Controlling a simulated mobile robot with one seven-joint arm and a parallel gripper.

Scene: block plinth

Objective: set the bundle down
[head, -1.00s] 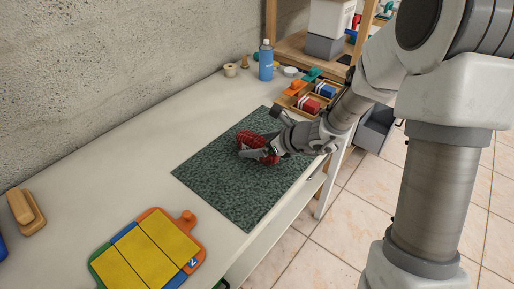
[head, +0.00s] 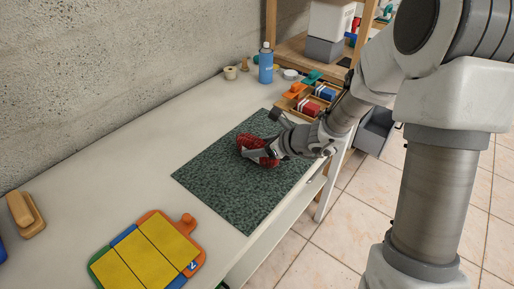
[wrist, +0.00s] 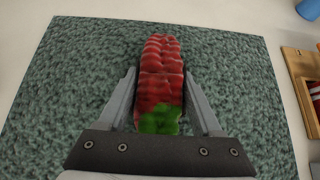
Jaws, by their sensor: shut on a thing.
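The bundle (wrist: 160,75) is a long red, lumpy, netted-looking thing with a green patch at its near end. In the head view the bundle (head: 257,144) is over the dark green speckled mat (head: 225,195), partly hidden by my gripper. My gripper (wrist: 160,75) is shut on the bundle, with one finger along each side of it. In the head view my gripper (head: 258,153) reaches in from the right, low over the mat. I cannot tell whether the bundle touches the mat.
A puzzle-like board (head: 150,250) with yellow panels lies at the front left of the white table (head: 120,180). A wooden block piece (head: 26,212) is at far left. A blue bottle (head: 266,62) and a wooden tray (head: 312,104) with colored blocks stand at the back. The mat around the bundle is clear.

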